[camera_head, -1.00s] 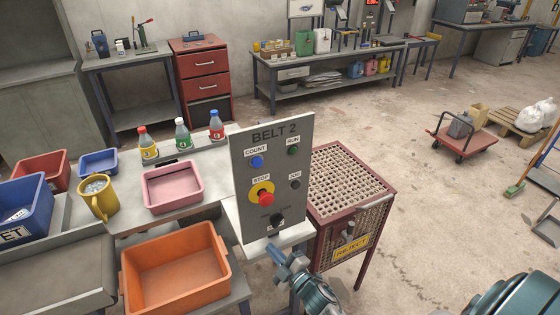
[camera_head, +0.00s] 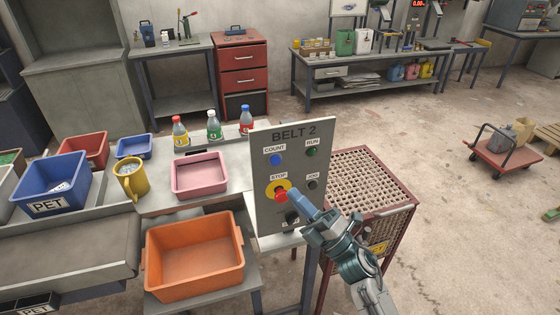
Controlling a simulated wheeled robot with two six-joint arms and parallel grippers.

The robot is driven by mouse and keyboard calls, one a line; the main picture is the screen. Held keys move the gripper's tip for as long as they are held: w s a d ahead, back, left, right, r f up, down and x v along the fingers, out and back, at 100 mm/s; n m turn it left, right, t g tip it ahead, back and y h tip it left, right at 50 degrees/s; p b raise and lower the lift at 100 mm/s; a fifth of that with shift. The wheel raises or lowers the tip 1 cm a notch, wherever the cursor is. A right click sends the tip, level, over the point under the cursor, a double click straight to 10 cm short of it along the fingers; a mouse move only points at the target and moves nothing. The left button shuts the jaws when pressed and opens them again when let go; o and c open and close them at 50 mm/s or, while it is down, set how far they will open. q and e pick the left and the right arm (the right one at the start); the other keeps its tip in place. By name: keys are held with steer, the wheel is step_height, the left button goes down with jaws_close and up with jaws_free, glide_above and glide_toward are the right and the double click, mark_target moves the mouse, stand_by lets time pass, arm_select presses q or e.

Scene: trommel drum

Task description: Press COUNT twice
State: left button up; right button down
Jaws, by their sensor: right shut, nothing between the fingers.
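The grey BELT 2 panel (camera_head: 258,195) stands upright near the middle of the head view. Its blue COUNT button (camera_head: 277,160) is at the upper left, uncovered, beneath its label. The red STOP button (camera_head: 281,196) on a yellow disc is below it. My right gripper (camera_head: 300,197) is shut and empty, its bluish tip in front of the panel just right of STOP, below and right of COUNT. I cannot tell whether the tip touches the panel. My left gripper is out of view.
The green RUN button (camera_head: 312,152) and dark JOG button (camera_head: 312,185) are on the panel's right side. My right gripper partly covers the lower panel. A red-framed mesh cage (camera_head: 365,178) stands right of the panel; an orange bin (camera_head: 195,255) is at its lower left.

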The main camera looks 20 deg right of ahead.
steer(key=shift+w, duration=0.15)
steer(key=shift+w+a, duration=0.2)
steer(key=shift+w, duration=4.15)
steer(key=shift+w, duration=0.4)
steer(key=shift+w+b, duration=0.35)
steer(key=shift+w, duration=0.05)
steer(key=shift+s, duration=0.9)
steer(key=shift+s+d+p, duration=0.1)
steer(key=shift+s+p, duration=0.4)
steer(key=shift+s, duration=1.95)
